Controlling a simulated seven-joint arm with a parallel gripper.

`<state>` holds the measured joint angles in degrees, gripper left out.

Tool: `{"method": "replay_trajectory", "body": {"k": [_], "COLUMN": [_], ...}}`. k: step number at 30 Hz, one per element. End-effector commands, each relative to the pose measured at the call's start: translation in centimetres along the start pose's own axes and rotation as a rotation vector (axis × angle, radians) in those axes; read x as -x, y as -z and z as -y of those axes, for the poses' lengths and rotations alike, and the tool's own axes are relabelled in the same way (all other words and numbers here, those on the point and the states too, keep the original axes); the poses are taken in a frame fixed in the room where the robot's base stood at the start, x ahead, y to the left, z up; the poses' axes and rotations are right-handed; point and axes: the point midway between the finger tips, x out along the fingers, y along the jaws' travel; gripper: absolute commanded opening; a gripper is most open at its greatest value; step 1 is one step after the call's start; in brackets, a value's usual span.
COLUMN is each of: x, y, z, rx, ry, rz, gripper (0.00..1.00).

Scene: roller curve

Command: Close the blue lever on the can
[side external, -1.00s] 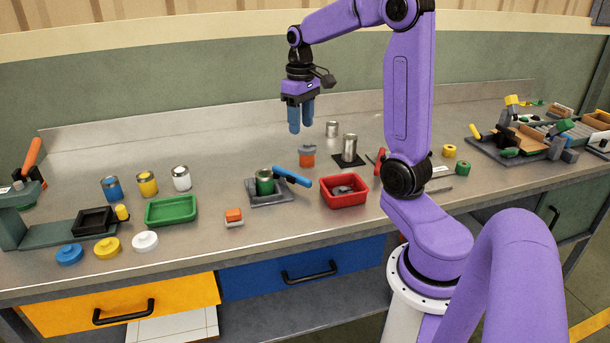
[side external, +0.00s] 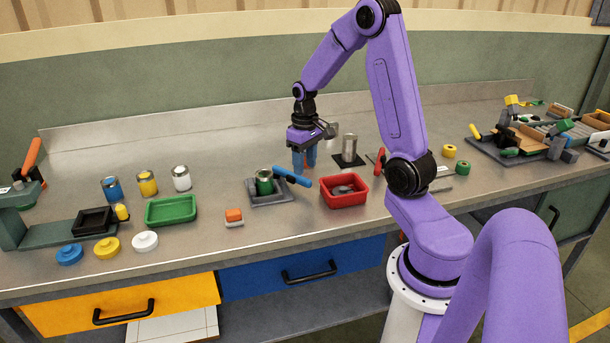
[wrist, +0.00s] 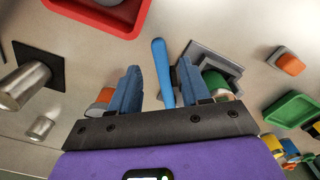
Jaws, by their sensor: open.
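The green can (side external: 264,182) stands in a grey square holder (side external: 270,198) on the bench. The blue lever (side external: 292,176) sticks out from the can to the right, raised off the bench. In the wrist view the blue lever (wrist: 163,72) lies in the gap between the two blue fingers, and the green can (wrist: 214,84) is partly hidden behind the right finger. My gripper (side external: 304,160) is open, pointing down just behind the lever in the side view. In the wrist view my gripper (wrist: 157,80) holds nothing; contact with the lever cannot be told.
A red bin (side external: 344,192) stands right of the lever. A metal cylinder (side external: 349,150) on a dark plate is behind it. An orange-topped block (side external: 234,216) and a green tray (side external: 171,211) are to the left. An orange and grey piece (wrist: 103,97) is close by the left finger.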

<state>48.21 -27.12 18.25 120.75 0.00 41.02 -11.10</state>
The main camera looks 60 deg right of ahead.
Motion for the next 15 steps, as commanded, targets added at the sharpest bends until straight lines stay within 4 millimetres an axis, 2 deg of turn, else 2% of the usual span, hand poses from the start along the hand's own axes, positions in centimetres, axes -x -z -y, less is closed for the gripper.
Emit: {"method": "replay_trajectory", "body": {"k": [1,6,15], "x": [-1.0,-3.1,-4.3], "y": [-0.1,-0.1,0.0], "z": [0.0,0.0,0.0], "rx": [0.0,-0.001,0.0], "ry": [0.001,0.001,0.0], "rz": [0.006,0.003,0.0], "gripper": [0.47,0.47,0.47]}}
